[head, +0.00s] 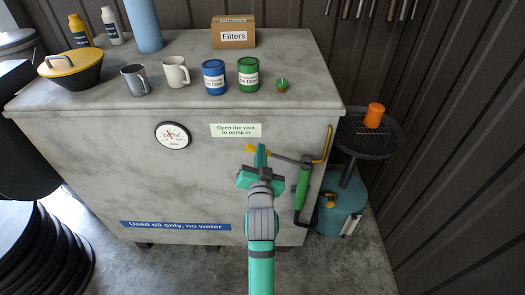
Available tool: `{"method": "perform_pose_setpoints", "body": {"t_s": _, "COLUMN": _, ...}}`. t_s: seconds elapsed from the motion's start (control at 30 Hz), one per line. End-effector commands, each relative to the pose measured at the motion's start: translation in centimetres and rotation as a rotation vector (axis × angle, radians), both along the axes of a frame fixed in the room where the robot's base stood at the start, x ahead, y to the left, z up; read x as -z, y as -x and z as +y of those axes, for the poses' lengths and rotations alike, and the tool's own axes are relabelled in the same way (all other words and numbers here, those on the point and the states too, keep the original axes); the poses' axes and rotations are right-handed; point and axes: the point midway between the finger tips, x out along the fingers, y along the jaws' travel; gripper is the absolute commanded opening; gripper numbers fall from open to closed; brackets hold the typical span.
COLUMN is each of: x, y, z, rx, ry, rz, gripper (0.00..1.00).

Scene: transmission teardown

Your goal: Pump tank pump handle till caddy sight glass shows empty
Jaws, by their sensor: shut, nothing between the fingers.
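The grey tank (190,175) fills the middle of the view. A green pump (302,188) is on the right of its front. The pump's dark lever (287,158) runs left from the pump top to a yellow grip (250,148). My gripper (261,150) is shut and empty, in front of the lever at the yellow grip; whether it touches is unclear. The teal caddy (338,200) stands right of the tank under a dark drain pan (365,132). A pale strip (350,222) on the caddy may be its sight glass; its level is too small to read.
The tank front has a round gauge (173,135) and a label (236,130) reading "Open the vent to pump in". A small green-and-red cap (282,86), cans, mugs and a Filters box (234,33) are on top. An orange cylinder (375,115) stands on the pan.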

Motion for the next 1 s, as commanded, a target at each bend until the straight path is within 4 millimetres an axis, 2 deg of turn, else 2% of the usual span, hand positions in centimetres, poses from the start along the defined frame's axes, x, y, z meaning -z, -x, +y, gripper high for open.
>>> {"method": "perform_pose_setpoints", "body": {"t_s": 0.27, "x": 0.1, "y": 0.0, "z": 0.0, "rx": 0.001, "ry": 0.008, "rz": 0.0, "gripper": 0.0}}
{"method": "perform_pose_setpoints", "body": {"t_s": 0.47, "x": 1.3, "y": 0.0, "z": 0.7, "rx": 0.0, "ry": 0.071, "rz": -0.001, "gripper": 0.0}}
{"method": "perform_pose_setpoints", "body": {"t_s": 0.8, "x": 5.8, "y": 0.2, "z": 2.4, "rx": -0.001, "ry": 0.303, "rz": -0.008, "gripper": 0.0}}
{"method": "perform_pose_setpoints", "body": {"t_s": 1.0, "x": 8.3, "y": 0.2, "z": 2.7, "rx": 0.001, "ry": 0.435, "rz": -0.014, "gripper": 0.0}}
